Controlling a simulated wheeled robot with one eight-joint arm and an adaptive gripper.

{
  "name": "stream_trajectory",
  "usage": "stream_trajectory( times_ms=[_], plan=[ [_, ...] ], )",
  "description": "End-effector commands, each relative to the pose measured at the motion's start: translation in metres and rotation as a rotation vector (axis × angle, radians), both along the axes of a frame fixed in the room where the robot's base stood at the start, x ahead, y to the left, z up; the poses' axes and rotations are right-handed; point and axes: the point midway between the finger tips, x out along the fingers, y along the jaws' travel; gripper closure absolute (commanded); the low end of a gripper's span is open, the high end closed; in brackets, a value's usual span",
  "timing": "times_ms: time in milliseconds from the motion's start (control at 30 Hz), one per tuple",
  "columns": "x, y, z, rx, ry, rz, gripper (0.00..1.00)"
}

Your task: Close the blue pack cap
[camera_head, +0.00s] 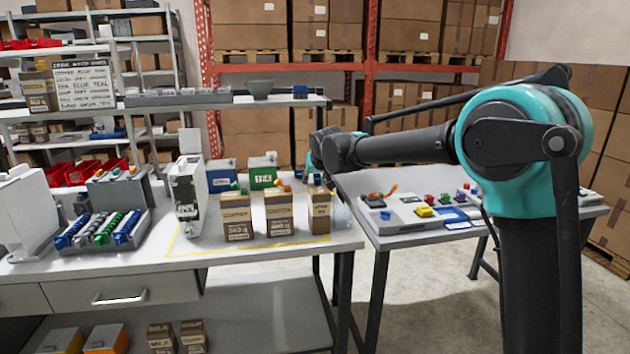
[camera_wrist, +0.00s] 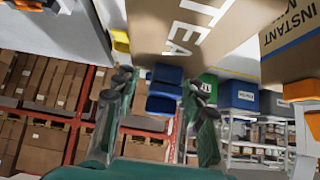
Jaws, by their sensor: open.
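The tea pack (camera_wrist: 185,35), a brown pack lettered TEA, hangs upside down in the tilted wrist view. Its blue cap (camera_wrist: 164,88) shows as stacked blue pieces at the pack's edge. My gripper (camera_wrist: 160,90) is open, with one finger on each side of the blue cap. I see no clear contact, and whether the cap is closed is hard to tell. In the head view my gripper (camera_head: 312,168) is at the right end of the row of packs, above the rightmost brown pack (camera_head: 320,212). The cap there is hidden or too small to make out.
Two brown packs (camera_head: 237,217) (camera_head: 280,213) stand left of it. A pack lettered INSTANT (camera_wrist: 285,45) with an orange cap (camera_wrist: 300,90) is close by. Blue and green bins (camera_head: 222,178) (camera_head: 263,175) stand behind. A second table (camera_head: 430,238) with small coloured parts is to the right.

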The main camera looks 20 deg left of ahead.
Motion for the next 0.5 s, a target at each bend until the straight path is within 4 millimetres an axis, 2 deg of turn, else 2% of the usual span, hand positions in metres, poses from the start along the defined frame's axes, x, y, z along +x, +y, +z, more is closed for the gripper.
stream_trajectory(
  times_ms=[267, 500],
  plan=[
    [-0.015, -0.009, 0.018, 0.0, 0.0, 0.001, 0.59],
    [-0.045, -0.027, 0.052, -0.001, 0.0, 0.001, 0.59]
  ],
)
